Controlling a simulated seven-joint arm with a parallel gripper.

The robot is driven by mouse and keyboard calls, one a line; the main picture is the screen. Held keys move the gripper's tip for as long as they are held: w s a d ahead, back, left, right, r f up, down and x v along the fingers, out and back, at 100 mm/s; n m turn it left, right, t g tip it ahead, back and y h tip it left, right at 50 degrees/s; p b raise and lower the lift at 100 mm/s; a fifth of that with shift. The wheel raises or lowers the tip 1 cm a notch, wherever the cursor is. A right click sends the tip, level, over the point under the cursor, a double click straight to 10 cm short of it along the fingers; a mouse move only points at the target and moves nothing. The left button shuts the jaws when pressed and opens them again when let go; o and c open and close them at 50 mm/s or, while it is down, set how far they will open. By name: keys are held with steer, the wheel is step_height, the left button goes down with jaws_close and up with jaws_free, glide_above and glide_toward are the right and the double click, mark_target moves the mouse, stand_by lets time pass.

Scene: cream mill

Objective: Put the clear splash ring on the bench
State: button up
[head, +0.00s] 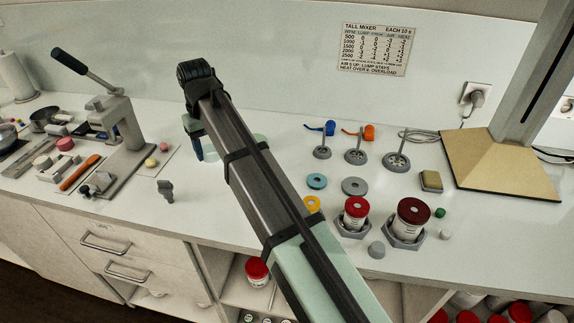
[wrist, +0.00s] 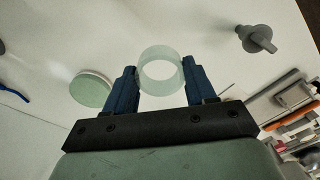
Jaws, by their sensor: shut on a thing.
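The clear splash ring (wrist: 145,72) is a pale, see-through, greenish short tube in the wrist view. My gripper (wrist: 160,78) has its two dark blue fingers on opposite sides of the ring and is shut on it. The white bench top (wrist: 200,30) shows beneath and around the ring. I cannot tell whether the ring touches the bench. In the head view, a blue finger of my gripper (head: 198,147) shows low over the bench (head: 225,215), left of my arm. The ring is not clearly made out there, with my arm in front.
A pale green disc (wrist: 90,88) lies beside the gripper. A lever press (head: 115,125) stands at left in the head view. Capped jars (head: 410,222) and small stirrers (head: 355,148) stand right of my arm.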

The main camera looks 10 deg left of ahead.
steer(key=w+d+m, duration=0.3)
steer(key=w+d, duration=0.7)
steer(key=d, duration=0.4)
steer(key=w+d+r+m, duration=0.1)
steer(key=w+d, duration=0.2)
steer(key=d, duration=0.5)
steer(key=w+d+r+m, duration=0.1)
steer(key=w+d, duration=0.1)
steer(key=d, duration=0.7)
steer(key=m, duration=1.2)
glide_above(400, 195)
steer(key=f, duration=0.2)
steer(key=shift+f, duration=4.8)
steer(key=shift+f, duration=0.1)
